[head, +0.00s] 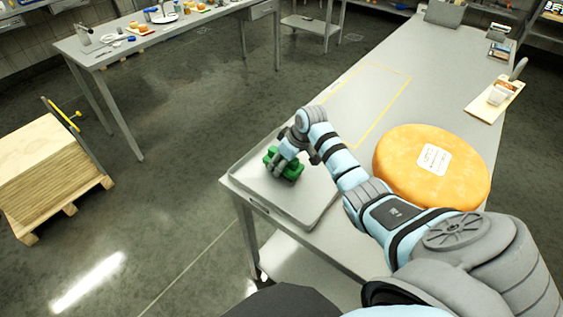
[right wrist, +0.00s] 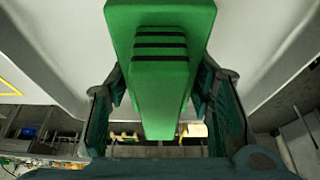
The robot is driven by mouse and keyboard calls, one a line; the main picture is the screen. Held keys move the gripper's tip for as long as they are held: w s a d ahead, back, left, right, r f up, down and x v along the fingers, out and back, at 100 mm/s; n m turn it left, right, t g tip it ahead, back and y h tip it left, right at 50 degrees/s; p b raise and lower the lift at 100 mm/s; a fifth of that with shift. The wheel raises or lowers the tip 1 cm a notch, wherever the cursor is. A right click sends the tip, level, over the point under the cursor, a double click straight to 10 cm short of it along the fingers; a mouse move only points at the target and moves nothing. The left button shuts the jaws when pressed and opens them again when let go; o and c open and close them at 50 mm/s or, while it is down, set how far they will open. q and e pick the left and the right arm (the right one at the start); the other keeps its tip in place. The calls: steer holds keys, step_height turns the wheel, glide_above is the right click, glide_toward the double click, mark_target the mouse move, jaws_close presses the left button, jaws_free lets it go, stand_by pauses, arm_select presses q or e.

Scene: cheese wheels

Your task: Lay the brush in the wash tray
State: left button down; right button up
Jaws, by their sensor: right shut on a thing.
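The green brush (head: 291,171) is in my right gripper (head: 280,160), over the grey wash tray (head: 300,208) at the near left corner of the long table. In the right wrist view the brush (right wrist: 160,85) sits between the two fingers of the right gripper (right wrist: 158,95), its dark-striped block towards the camera. The pale tray surface shows behind it. I cannot tell whether the brush touches the tray floor. My arm hides the tray's far right part. My left gripper is not in view.
A large orange cheese wheel (head: 420,168) with a white label lies right of my forearm. A yellow outlined rectangle (head: 398,101) on the table beyond the tray is empty. A wooden pallet stack (head: 45,170) stands on the floor left.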

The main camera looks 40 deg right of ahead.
steer(key=o, duration=1.1)
steer(key=p+v, duration=0.2)
steer(key=v, duration=1)
steer(key=shift+r, duration=0.1)
